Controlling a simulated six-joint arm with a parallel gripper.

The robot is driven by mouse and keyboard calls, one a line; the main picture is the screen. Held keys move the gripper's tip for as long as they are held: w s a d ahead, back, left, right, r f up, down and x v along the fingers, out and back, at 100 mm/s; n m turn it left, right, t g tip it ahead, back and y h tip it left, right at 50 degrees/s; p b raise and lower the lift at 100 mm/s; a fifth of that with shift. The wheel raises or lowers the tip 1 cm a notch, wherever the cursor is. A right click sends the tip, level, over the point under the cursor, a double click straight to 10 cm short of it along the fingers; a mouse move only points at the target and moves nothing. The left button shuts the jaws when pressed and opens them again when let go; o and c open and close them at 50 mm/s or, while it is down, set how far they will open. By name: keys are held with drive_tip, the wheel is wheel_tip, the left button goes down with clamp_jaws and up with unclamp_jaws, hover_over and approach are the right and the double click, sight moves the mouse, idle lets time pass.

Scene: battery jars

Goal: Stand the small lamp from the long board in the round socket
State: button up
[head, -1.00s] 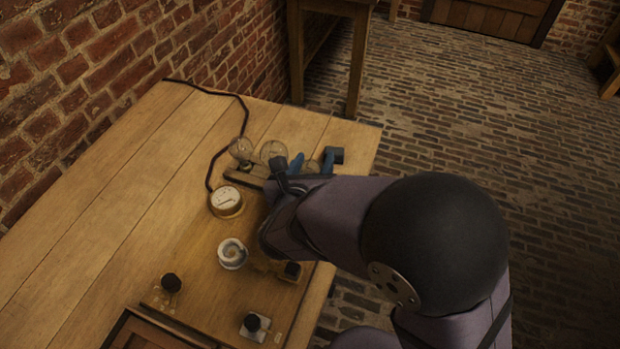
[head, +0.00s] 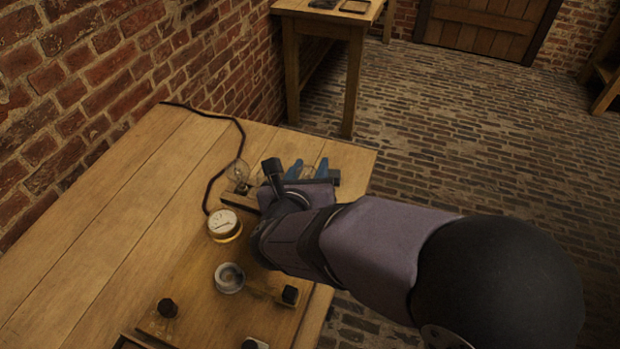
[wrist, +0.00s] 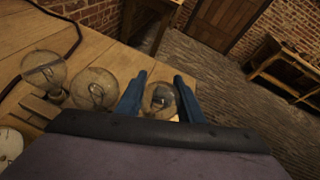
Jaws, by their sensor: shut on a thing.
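My gripper (wrist: 160,97) is shut on a small clear glass lamp (wrist: 160,99), which sits between its two blue fingers. In the head view my gripper (head: 309,169) is at the far right part of the table, and my arm hides much around it. Two larger lamps (wrist: 44,68) (wrist: 95,88) stand in a row to the left of the held lamp, on the long board (wrist: 38,106). I cannot tell whether the held lamp's base still touches the board. The round socket (head: 229,278), a pale ring, is nearer the camera in the head view and looks empty.
A round dial gauge (head: 224,225) stands between the socket and the long board. Dark knobs (head: 168,308) (head: 290,296) stand near the socket. The table's left part (head: 110,230) is clear.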

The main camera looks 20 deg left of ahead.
wheel_tip(320, 180, up, 5)
drive_tip(key=s+a+n+g+y+p, duration=0.1)
drive_tip(key=s+a+n+y+p, duration=0.3)
drive_tip(key=s+a, duration=0.8)
drive_tip(key=s+d+y, duration=0.1)
drive_tip(key=s+d, duration=0.1)
drive_tip(key=s, duration=0.7)
drive_tip(key=shift+d+f+n+g, duration=0.3)
drive_tip(key=shift+f+g, duration=0.1)
drive_tip(key=shift+f, duration=0.05)
drive_tip(key=shift+f+b, duration=0.15)
drive_tip(key=shift+b, duration=0.15)
drive_tip(key=shift+f+b, duration=1.8)
drive_tip(key=shift+f, duration=0.95)
drive_tip(key=shift+b, duration=0.65)
